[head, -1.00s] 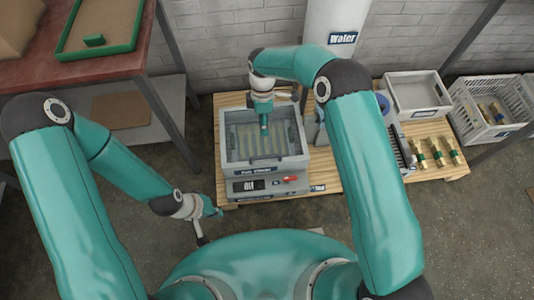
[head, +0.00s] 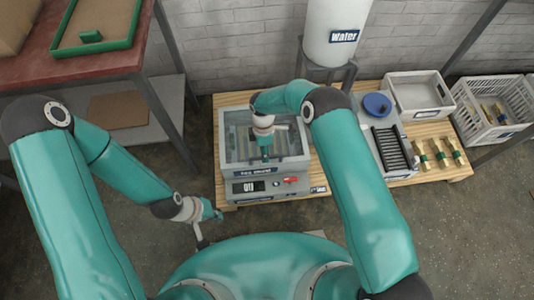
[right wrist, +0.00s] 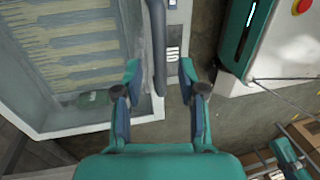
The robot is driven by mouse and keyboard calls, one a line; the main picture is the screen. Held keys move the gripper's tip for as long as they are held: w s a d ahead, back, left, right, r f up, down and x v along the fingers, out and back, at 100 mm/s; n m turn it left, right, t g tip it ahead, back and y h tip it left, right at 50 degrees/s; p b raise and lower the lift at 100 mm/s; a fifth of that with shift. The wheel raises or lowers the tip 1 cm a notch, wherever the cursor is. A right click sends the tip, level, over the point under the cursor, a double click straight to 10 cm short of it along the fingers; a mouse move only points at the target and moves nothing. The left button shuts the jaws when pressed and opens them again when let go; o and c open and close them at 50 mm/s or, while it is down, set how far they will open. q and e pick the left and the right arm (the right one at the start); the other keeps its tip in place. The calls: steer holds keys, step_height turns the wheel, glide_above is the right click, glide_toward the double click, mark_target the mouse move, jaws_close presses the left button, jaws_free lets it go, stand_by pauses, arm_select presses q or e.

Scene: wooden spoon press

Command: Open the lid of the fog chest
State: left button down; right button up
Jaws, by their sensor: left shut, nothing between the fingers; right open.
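The fog chest (head: 298,168) is a grey box on a wooden pallet in the head view, with a see-through top that appears down. Pale spoon-like shapes show dimly inside it. In the right wrist view the chest (right wrist: 20,105) fills the left, and a dark bar handle (right wrist: 158,45) runs along its edge. My right gripper (head: 264,158) is over the front part of the chest. In the right wrist view its open fingers (right wrist: 160,80) stand either side of the handle's end; contact cannot be told. My left gripper (head: 213,214) is shut and empty, low at the pallet's front left.
A white water tank (head: 336,25) stands behind the pallet. Right of the chest are a ribbed unit (head: 392,150), a blue round part (head: 377,105), a grey bin (head: 417,93) and a white crate (head: 490,110). A red-topped table (head: 90,66) is at the left.

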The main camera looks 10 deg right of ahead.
steer(key=shift+s+f, duration=0.15)
steer(key=shift+f, duration=0.5)
